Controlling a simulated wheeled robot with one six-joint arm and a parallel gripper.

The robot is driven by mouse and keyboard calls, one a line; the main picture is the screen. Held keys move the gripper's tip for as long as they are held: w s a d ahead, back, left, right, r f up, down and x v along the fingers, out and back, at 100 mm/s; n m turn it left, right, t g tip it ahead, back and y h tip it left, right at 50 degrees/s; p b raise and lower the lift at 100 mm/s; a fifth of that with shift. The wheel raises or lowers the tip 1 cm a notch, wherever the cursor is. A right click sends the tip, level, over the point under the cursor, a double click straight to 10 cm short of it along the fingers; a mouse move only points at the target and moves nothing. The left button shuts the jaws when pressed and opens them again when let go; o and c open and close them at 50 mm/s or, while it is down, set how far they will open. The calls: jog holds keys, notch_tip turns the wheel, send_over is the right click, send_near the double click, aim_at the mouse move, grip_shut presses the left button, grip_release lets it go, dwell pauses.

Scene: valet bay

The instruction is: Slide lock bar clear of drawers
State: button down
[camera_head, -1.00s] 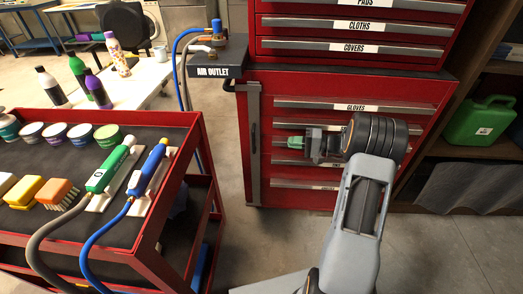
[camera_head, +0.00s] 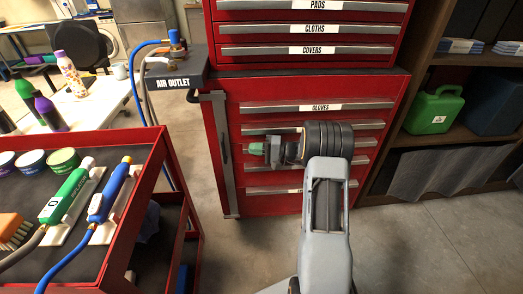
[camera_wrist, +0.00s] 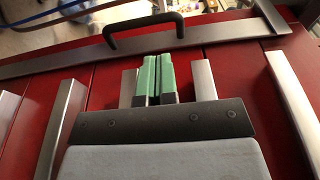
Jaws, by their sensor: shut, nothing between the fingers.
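The lock bar (camera_head: 225,160) is a long grey metal strip standing upright along the left edge of the red lower cabinet's drawer fronts. Its black handle shows in the wrist view (camera_wrist: 144,27), where the bar (camera_wrist: 72,62) runs across the top of the picture. My gripper (camera_head: 257,149) is in front of the drawers, just right of the bar. Its green fingertips (camera_wrist: 156,75) are together, empty and point toward the bar's handle, apart from it. The drawers (camera_head: 320,106) are shut, with the gloves label on the top one. My gripper and arm hide part of the lower drawers.
A red cart (camera_head: 150,200) with a green and a blue tool stands close at the left. The air outlet ledge (camera_head: 172,82) with hoses juts out left of the cabinet. A wooden shelf (camera_head: 450,75) with a green canister (camera_head: 434,110) is at the right. Floor is clear at front right.

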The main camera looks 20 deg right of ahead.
jog(key=b+x, duration=0.1)
jog(key=x, duration=0.7)
jog(key=shift+w+a, duration=0.2)
jog(key=shift+a, duration=0.1)
jog(key=shift+f, duration=0.1)
